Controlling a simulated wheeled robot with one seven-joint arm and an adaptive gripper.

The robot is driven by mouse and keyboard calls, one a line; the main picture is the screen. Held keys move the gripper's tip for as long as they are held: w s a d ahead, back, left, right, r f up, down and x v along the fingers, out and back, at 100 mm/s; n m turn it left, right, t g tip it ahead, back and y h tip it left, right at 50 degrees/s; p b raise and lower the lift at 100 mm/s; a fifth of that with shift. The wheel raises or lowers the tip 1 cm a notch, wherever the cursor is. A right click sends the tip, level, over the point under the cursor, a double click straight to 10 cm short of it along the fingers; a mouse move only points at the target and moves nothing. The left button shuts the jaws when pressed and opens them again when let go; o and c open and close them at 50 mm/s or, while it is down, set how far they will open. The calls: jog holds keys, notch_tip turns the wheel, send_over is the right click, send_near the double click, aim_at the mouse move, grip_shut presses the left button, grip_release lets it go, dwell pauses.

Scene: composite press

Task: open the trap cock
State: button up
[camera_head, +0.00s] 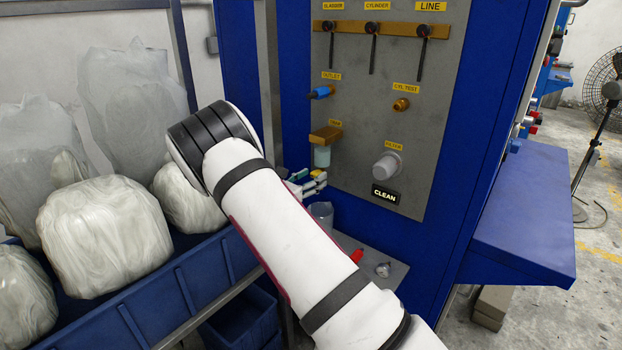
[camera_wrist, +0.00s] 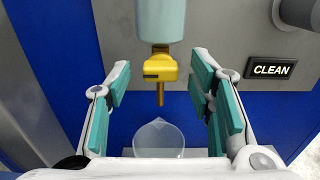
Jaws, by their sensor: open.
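The trap (camera_head: 325,136) is a brass-coloured block with a pale teal bowl (camera_head: 322,157) under it on the grey panel. In the wrist view the bowl (camera_wrist: 161,20) hangs at the top. Below it is the yellow trap cock (camera_wrist: 160,66), with a thin spout pointing straight down. My gripper (camera_wrist: 160,78) is open, with one teal-padded finger on each side of the cock and gaps between. In the head view my gripper (camera_head: 308,183) is just below the bowl, partly hidden by my arm; the cock is not clearly seen there.
A clear cup (camera_wrist: 158,138) stands below the spout; it also shows in the head view (camera_head: 321,213). A filter knob (camera_head: 387,166) and CLEAN sign (camera_head: 385,194) are to the right. A grey shelf (camera_head: 395,270) holds small red and metal parts. A grey post (camera_head: 268,80) stands left.

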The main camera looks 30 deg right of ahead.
jog(key=shift+c, duration=0.5)
grip_shut()
jog(key=shift+m, duration=0.8)
jog(key=shift+o, duration=0.5)
grip_release()
jog(key=v, duration=1.2)
